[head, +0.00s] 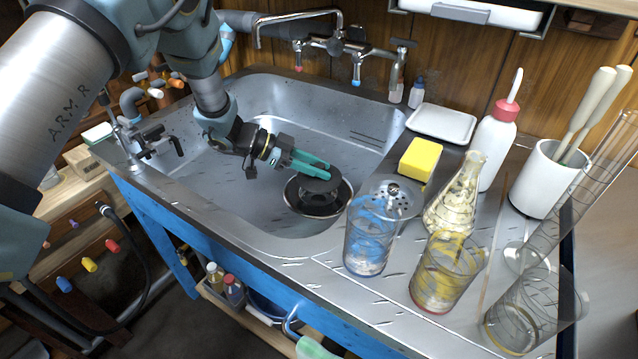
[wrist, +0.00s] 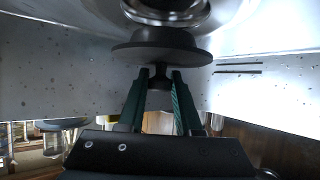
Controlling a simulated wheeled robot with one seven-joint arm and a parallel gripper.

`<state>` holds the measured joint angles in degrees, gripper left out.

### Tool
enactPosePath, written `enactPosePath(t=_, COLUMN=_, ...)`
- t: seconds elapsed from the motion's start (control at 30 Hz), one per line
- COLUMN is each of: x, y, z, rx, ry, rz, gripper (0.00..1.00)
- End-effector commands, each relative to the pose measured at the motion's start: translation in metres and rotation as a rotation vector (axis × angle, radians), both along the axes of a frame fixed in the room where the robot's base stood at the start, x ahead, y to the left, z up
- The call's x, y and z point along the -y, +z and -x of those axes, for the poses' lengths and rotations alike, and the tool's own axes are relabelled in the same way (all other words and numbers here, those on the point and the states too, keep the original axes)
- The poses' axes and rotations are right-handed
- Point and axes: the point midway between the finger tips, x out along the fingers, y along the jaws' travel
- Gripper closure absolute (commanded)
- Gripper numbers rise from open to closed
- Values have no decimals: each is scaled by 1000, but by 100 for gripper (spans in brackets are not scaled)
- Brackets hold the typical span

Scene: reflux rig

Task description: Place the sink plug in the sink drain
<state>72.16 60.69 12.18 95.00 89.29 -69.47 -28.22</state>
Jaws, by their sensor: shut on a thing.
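My gripper (head: 310,167) reaches down into the sink basin (head: 265,110), its green fingers shut on the dark sink plug (head: 320,184). In the head view the plug shows as a dark disc over the sink drain (head: 316,208), a round dark opening with a metal rim. In the wrist view the plug (wrist: 162,52) is a wide dark disc with a narrow stem, held between the fingertips (wrist: 159,80). The metal drain ring (wrist: 166,10) shows just beyond it. The plug appears slightly apart from the drain; whether any part touches the rim I cannot tell.
A tap (head: 335,47) stands at the sink's back edge. Right of the basin stand glass beakers (head: 369,240), a flask (head: 455,205), a yellow sponge (head: 420,159), a white bottle (head: 493,145) and a white pot (head: 545,180). The basin around the drain is clear.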

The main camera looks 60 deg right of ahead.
Motion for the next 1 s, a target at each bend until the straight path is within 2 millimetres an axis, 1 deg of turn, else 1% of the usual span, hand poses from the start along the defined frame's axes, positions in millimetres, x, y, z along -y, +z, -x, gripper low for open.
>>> enactPosePath(t=0.03, x=0, y=-5, z=0, rx=0, ry=0, rz=-1, gripper=100)
enactPosePath(t=0.17, x=0, y=-13, z=0, rx=-1, ry=1, rz=0, gripper=100)
enactPosePath(t=0.33, x=0, y=-37, z=0, rx=-1, ry=0, rz=-2, gripper=100)
enactPosePath(t=0.4, x=0, y=-44, z=0, rx=-1, ry=0, rz=0, gripper=100)
enactPosePath(t=0.77, x=0, y=-48, z=0, rx=-1, ry=1, rz=1, gripper=100)
enactPosePath(t=0.8, x=0, y=-48, z=0, rx=-1, ry=1, rz=1, gripper=66)
enactPosePath(t=1.0, x=0, y=-47, z=0, rx=-1, ry=1, rz=1, gripper=43)
